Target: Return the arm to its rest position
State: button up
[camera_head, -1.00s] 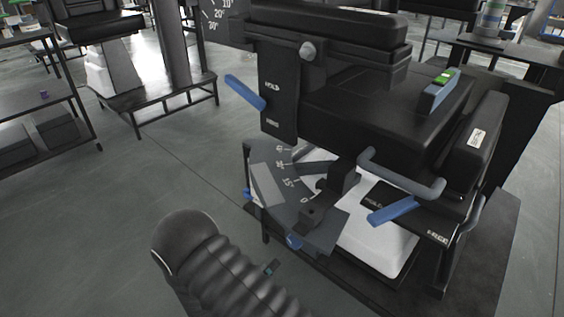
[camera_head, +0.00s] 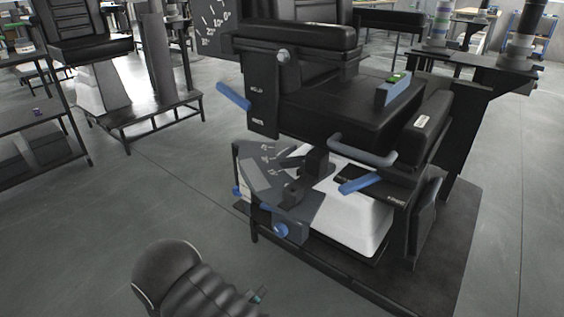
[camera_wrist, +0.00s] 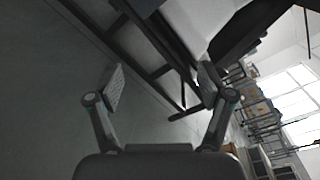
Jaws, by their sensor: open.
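My gripper (camera_wrist: 160,88) shows in the wrist view with its two fingers spread wide apart and nothing between them. The wrist view is tilted, with the floor at left and dark frame legs beyond the fingers. In the head view a dark ribbed part of my arm shows at the bottom left, over bare floor, apart from the chair unit. My gripper is not visible in the head view.
A low black table (camera_head: 38,122) is at left. Floor at lower left is clear.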

jog(key=s+d+f+m+g+h, duration=0.2)
jog(key=s+d+m+g, duration=0.3)
jog(key=s+d+m, duration=0.15)
jog(key=s+d+r+m+g, duration=0.3)
jog(key=s+r+m+g, duration=0.35)
jog(key=m, duration=0.55)
jog(key=s+d+r+m+t+y, duration=0.1)
jog(key=d+r+m+y, duration=0.3)
jog(key=r+m, duration=0.3)
jog(key=s+d+r+m+t+y, duration=0.1)
jog(key=d+r+m+y, duration=0.3)
jog(key=r, duration=1)
jog(key=s+d+r+m+t+y, duration=0.1)
jog(key=s+d+r+m+y, duration=0.2)
jog(key=d+r+m, duration=0.3)
notch_tip(320, 180, up, 5)
jog(key=m, duration=0.4)
jog(key=shift+r+y, duration=0.2)
jog(key=shift+y, duration=0.2)
jog(key=shift+d, duration=0.1)
